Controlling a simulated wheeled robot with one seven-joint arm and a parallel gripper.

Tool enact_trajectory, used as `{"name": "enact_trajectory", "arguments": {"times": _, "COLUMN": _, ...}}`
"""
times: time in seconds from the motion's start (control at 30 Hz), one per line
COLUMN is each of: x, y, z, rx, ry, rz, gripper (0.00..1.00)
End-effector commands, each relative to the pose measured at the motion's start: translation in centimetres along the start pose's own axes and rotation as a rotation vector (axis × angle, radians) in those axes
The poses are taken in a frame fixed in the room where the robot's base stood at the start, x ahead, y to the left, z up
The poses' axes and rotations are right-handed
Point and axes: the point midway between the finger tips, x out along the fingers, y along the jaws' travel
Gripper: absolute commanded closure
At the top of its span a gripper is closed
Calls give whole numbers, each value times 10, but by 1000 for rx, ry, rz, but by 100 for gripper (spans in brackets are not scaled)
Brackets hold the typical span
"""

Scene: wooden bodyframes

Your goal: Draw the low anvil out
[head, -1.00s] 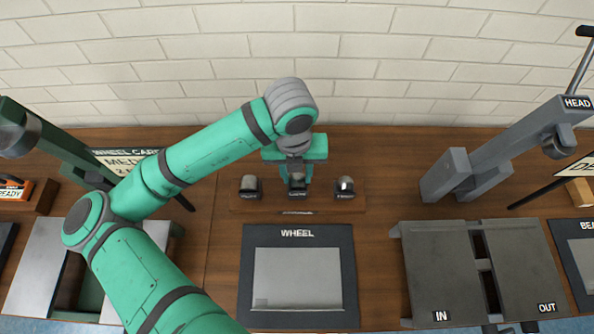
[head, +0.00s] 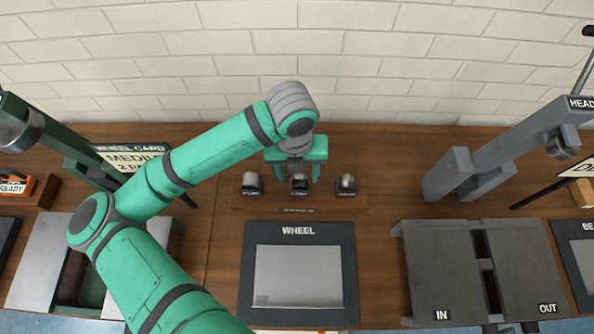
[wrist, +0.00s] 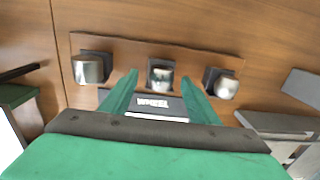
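Three anvils with small silvery tops in dark holders stand in a row on a wooden rack (head: 240,205) at the back middle. The left anvil (head: 251,184), the middle anvil (head: 299,185) and the right anvil (head: 346,185) carry front labels too small to read surely, so I cannot tell which is the low one. My gripper (head: 298,176) is open over the middle of the rack. In the wrist view its green fingers (wrist: 158,76) stand on either side of the middle anvil (wrist: 160,72), with visible gaps. The left anvil (wrist: 88,68) and right anvil (wrist: 221,83) lie outside the fingers.
A dark WHEEL tray (head: 298,234) lies in front of the rack. A grey frame (head: 500,150) marked HEAD and an IN/OUT block (head: 440,265) stand right. A green frame (head: 60,145) and a wheel card (head: 130,157) are left. Bare wood flanks the rack.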

Motion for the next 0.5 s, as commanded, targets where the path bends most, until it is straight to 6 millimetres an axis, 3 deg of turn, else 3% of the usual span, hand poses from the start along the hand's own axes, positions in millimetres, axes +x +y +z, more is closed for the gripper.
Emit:
{"name": "enact_trajectory", "arguments": {"times": 0.3, "x": -2, "y": -2, "z": 0, "rx": 5, "ry": 1, "rz": 1, "gripper": 46}}
{"name": "enact_trajectory", "arguments": {"times": 0.5, "x": -28, "y": -2, "z": 1, "rx": 5, "ry": -2, "rz": 1, "gripper": 46}}
